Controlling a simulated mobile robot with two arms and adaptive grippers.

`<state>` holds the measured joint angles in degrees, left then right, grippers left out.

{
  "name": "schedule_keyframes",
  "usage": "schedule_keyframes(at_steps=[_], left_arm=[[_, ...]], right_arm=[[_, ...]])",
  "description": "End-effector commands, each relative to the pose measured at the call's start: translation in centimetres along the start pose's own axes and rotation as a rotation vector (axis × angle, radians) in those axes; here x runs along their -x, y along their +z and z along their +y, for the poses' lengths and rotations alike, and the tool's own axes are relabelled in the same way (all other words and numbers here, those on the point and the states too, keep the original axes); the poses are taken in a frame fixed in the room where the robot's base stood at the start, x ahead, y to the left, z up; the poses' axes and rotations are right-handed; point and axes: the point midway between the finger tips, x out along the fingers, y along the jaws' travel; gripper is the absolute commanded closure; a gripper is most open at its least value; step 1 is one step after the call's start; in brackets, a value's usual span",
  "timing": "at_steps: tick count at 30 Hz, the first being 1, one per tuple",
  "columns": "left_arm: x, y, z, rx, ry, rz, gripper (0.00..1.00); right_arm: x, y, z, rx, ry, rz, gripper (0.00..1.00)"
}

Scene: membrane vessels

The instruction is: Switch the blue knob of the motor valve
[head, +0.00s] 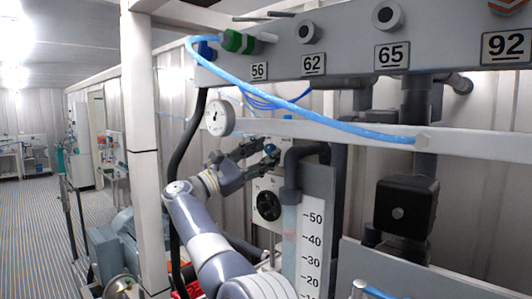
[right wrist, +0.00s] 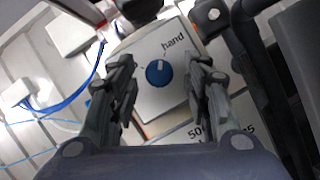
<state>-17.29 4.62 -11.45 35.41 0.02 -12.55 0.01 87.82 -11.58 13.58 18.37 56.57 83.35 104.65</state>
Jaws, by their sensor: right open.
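The blue knob (right wrist: 158,73) sits on the pale face of the motor valve box (right wrist: 176,102) in the right wrist view. It has a white pointer mark, and the word "hand" is printed on the face beside it. My right gripper (right wrist: 160,86) is open, with one finger on each side of the knob and visible gaps to it. In the head view my right gripper (head: 262,152) is beside the pale valve box (head: 267,204), close to a small blue part. The fingers partly cover that area. My left gripper is not in view.
A gauge (head: 220,116) and a black hose (head: 184,135) are left of the gripper. A light blue tube (head: 300,103) arcs above it. Dark pipes and a scale panel (head: 312,235) stand close on the right. A blue cable (right wrist: 75,98) hangs left in the wrist view.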

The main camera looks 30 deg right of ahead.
Motion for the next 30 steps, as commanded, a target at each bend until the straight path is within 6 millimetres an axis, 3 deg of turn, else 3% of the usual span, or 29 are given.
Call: schedule_keyframes(at_steps=[6, 12, 30], left_arm=[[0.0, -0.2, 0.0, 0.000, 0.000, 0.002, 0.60], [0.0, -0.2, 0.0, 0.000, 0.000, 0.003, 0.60], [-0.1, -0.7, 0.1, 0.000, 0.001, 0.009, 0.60]], right_arm=[[3.9, -0.1, 0.1, 0.001, 0.004, 0.003, 0.55], [6.0, -0.1, 0.1, 0.001, 0.002, 0.001, 0.55], [6.4, -0.3, 0.0, 0.007, 0.006, 0.000, 0.55]])
